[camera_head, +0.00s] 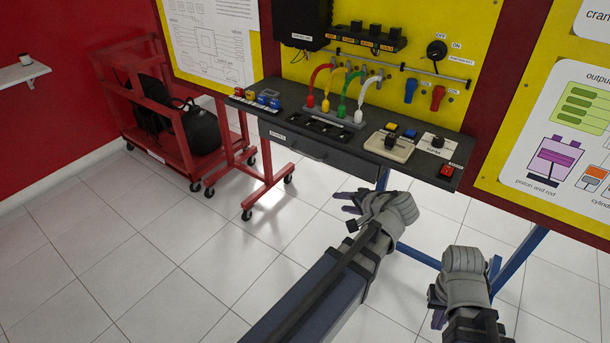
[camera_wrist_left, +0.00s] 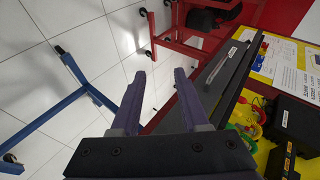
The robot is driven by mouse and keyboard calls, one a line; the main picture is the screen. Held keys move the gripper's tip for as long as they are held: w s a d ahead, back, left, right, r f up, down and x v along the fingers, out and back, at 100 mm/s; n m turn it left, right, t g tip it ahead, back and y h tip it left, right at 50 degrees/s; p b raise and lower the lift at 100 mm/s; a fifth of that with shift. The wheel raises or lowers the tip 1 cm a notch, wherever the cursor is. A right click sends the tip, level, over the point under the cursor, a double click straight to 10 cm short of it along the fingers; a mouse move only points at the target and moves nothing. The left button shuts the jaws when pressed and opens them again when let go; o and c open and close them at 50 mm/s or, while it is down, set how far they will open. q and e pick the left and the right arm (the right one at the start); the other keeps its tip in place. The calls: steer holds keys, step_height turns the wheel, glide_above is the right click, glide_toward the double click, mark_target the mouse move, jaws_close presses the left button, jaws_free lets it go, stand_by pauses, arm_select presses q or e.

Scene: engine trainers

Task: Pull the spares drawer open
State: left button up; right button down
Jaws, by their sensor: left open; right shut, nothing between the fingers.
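The spares drawer (camera_head: 325,157) is the dark front under the left part of the bench top, with a small white label at its left end and a handle on its face. No gap shows around it, so it looks closed. In the left wrist view the drawer front (camera_wrist_left: 222,78) runs just right of the fingers. My left gripper (camera_head: 345,202) is open and empty, in front of and below the drawer, not touching it. Its two purple fingers (camera_wrist_left: 160,75) stand apart with floor seen between them. My right gripper (camera_head: 437,312) is shut and empty, low at the right.
The bench top (camera_head: 300,112) carries coloured leads, switches and a red button (camera_head: 446,171). A red cart (camera_head: 160,110) with black tanks stands left of the bench. Blue legs (camera_head: 420,256) stand below at right. The tiled floor in front is clear.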

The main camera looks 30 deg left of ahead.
arm_select(q)
steer(key=w+a+f+t+y+b, duration=0.1)
steer(key=w+a+y+b, duration=0.3)
steer(key=a, duration=0.3)
steer(key=m+t+y+b, duration=0.1)
steer(key=t+y+b, duration=0.15)
steer(key=b, duration=0.45)
glide_toward(305, 155)
steer(key=x, duration=0.3)
steer(key=shift+y, duration=0.45)
steer(key=x, duration=0.7)
steer(key=shift+w+a+f+p, duration=0.15)
steer(key=shift+w+f+p, duration=0.2)
steer(key=shift+f+p, duration=0.05)
arm_select(e)
step_height(305, 155, down, 13)
steer(key=shift+r, duration=0.1)
arm_select(q)
jaws_close()
